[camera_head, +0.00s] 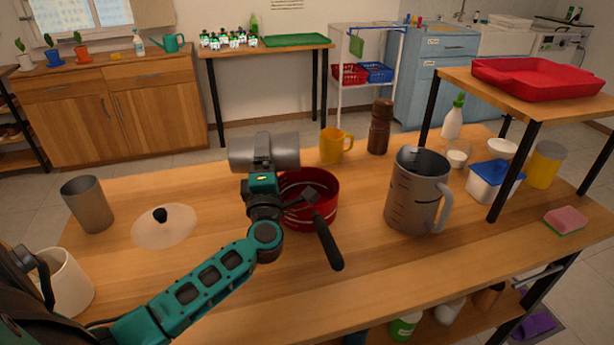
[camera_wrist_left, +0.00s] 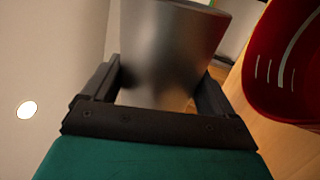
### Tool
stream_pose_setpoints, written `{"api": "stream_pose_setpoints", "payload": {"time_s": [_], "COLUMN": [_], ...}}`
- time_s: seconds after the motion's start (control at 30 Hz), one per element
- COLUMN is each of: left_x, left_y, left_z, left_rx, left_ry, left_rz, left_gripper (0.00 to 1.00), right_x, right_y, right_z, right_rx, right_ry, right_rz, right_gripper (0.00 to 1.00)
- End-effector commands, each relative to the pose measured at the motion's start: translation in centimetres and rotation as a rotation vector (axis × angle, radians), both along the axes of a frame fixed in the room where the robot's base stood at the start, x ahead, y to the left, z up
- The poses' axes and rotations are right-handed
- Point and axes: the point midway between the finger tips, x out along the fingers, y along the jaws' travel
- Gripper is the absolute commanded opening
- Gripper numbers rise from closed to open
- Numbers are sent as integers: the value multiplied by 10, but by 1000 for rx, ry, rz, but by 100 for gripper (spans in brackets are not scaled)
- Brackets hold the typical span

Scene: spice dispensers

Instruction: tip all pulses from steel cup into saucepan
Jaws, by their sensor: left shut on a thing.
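The steel cup (camera_head: 240,153) is held on its side by my left gripper (camera_head: 264,165), above the table at the far left edge of the saucepan. The gripper is shut around the cup's middle, and the cup (camera_wrist_left: 170,45) also fills the space between the fingers in the left wrist view. Its mouth and any pulses inside cannot be seen. The red saucepan (camera_head: 322,215) stands on the table with its black handle toward the front; it also shows at the right of the left wrist view (camera_wrist_left: 262,95). My gripper and wrist hide part of it. My right gripper is out of view.
A second metal cup (camera_head: 88,205) and a lid with a black knob (camera_head: 165,235) are on the left. A yellow mug (camera_head: 335,147) and brown grinder (camera_head: 379,128) stand behind the saucepan, a grey jug (camera_head: 412,195) to its right. The front table strip is clear.

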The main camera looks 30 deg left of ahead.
Motion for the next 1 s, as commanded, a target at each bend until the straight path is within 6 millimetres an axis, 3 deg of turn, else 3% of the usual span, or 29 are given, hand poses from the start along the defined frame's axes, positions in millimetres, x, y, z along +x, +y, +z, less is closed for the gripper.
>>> {"api": "stream_pose_setpoints", "payload": {"time_s": [1.0], "left_x": [3], "left_y": [-4], "left_z": [10], "left_rx": [111], "left_ry": [82], "left_rz": [0], "left_gripper": [49], "right_x": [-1], "right_y": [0], "right_z": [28], "right_rx": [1], "right_ry": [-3], "right_rz": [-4], "right_gripper": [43]}}
